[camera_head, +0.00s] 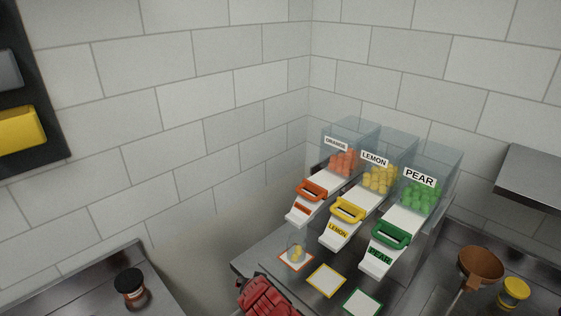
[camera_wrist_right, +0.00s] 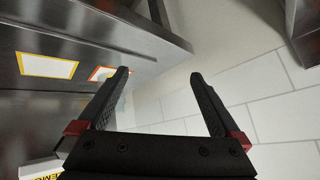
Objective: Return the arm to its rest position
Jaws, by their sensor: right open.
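My right gripper (camera_wrist_right: 160,82) shows in the right wrist view with its two dark fingers spread wide. Nothing is between them. Beyond them are bare wall and the edge of a metal surface. In the head view the depositor has three clear bins: orange (camera_head: 342,163), lemon (camera_head: 379,179) and pear (camera_head: 420,197). The orange-bordered card (camera_wrist_right: 97,74) is partly hidden by a finger in the wrist view.
A yellow-bordered card (camera_head: 326,280) and a green-bordered card (camera_head: 362,303) lie empty. A red ribbed thing (camera_head: 266,298) is cut off at the bottom.

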